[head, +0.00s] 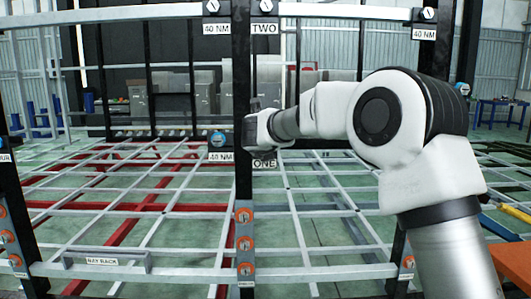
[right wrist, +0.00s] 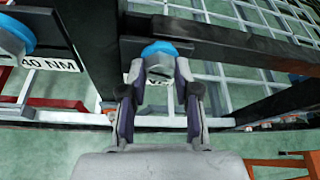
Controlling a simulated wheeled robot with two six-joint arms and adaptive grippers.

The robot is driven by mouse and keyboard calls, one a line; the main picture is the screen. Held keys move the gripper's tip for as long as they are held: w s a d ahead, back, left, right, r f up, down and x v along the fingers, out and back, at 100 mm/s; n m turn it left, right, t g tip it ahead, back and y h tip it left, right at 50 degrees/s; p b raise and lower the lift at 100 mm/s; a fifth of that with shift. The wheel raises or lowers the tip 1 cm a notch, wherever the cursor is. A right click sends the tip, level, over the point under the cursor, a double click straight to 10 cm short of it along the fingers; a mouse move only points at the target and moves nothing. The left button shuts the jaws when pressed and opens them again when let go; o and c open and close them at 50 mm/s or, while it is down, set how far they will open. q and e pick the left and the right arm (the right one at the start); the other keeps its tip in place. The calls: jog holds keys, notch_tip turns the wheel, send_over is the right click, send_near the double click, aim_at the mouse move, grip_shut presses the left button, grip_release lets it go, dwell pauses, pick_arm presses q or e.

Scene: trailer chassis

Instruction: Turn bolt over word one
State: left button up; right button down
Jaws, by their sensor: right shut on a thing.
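In the head view my right arm reaches in from the right, and its gripper (head: 258,132) is at the dark middle post, just above the ONE sign (head: 264,163). The bolt over that sign is hidden there by the gripper. In the right wrist view, the gripper (right wrist: 162,82) has its two fingers shut on a grey bolt head (right wrist: 160,70) with a blue ring (right wrist: 168,47) behind it. How far the bolt is turned cannot be told. My left gripper is not in view.
A blue-ringed bolt (head: 218,137) over a 40 NM sign (head: 221,157) is just left of the post (head: 243,100). The TWO sign (head: 265,33) is higher on it, under another bolt (head: 266,6). Orange bolts (head: 244,242) line a grey plate below. Chassis bars surround the arm.

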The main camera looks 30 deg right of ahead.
jog(key=shift+d+f+m+t+y+b, duration=0.1)
jog(key=shift+m+t+y+b, duration=0.4)
jog(key=shift+m+b, duration=0.45)
jog(key=shift+f+m+t+y+b, duration=0.1)
jog(key=shift+m+t+y+b, duration=0.2)
jog(key=shift+m+y+b, duration=0.6)
jog(key=shift+d+f+m+t+y+b, duration=0.1)
jog(key=shift+m+t+y+b, duration=0.25)
jog(key=shift+m+b, duration=0.6)
jog(key=c, duration=0.8)
grip_release()
jog(key=shift+s+r, duration=0.15)
jog(key=shift+c, duration=0.2)
jog(key=shift+r, duration=0.1)
jog(key=v, duration=0.7)
jog(key=shift+s, duration=0.2)
